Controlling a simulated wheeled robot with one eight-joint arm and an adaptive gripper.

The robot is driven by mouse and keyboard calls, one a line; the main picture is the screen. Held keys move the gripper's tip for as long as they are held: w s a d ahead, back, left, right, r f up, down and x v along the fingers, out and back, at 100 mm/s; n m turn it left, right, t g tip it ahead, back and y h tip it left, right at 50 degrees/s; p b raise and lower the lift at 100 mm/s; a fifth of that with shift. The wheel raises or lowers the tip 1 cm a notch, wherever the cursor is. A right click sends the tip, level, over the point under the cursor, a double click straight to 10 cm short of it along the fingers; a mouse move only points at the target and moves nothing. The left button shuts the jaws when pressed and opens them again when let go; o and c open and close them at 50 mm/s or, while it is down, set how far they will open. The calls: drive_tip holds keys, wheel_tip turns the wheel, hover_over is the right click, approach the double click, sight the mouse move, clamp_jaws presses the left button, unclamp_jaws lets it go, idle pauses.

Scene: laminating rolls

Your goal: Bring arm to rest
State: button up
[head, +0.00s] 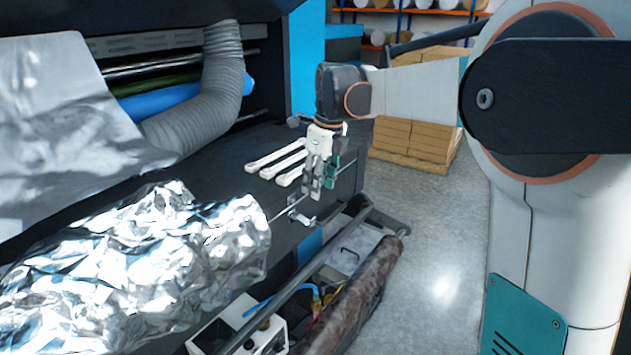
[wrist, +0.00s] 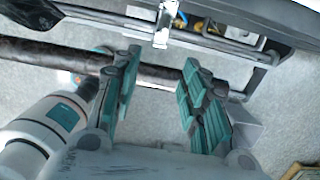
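My gripper (head: 318,190) hangs from my arm in the middle of the head view, fingers pointing down, beside the black machine's front shelf. In the wrist view my gripper (wrist: 158,92) shows two teal-padded fingers spread apart. Nothing is between the pads; a dark roll and the grey floor lie beyond them. The arm is stretched out from the right side of the head view, with its wrist above the shelf's far right end.
Crumpled silver foil (head: 150,265) fills the lower left. A brown roll (head: 360,290) and a rail run below. Cardboard boxes (head: 415,143) stand on a pallet behind. Grey floor (head: 440,240) is clear at right.

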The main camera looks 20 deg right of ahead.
drive_tip(key=s+a+f+n+t+b, duration=0.1)
drive_tip(key=s+f+n+b, duration=0.3)
drive_tip(key=s+n, duration=0.5)
drive_tip(key=s+a+f+n+t+b, duration=0.1)
drive_tip(key=s+f+n+t+b, duration=0.2)
drive_tip(key=s+f+n, duration=0.5)
drive_tip(key=s+a+f+n+t+h+b, duration=0.1)
drive_tip(key=s+f+n+b, duration=0.5)
drive_tip(key=s+n, duration=0.5)
drive_tip(key=shift+s+f+n+t, duration=0.3)
drive_tip(key=shift+s+n+t, duration=0.1)
drive_tip(key=shift+s, duration=0.35)
drive_tip(key=shift+c, duration=0.6)
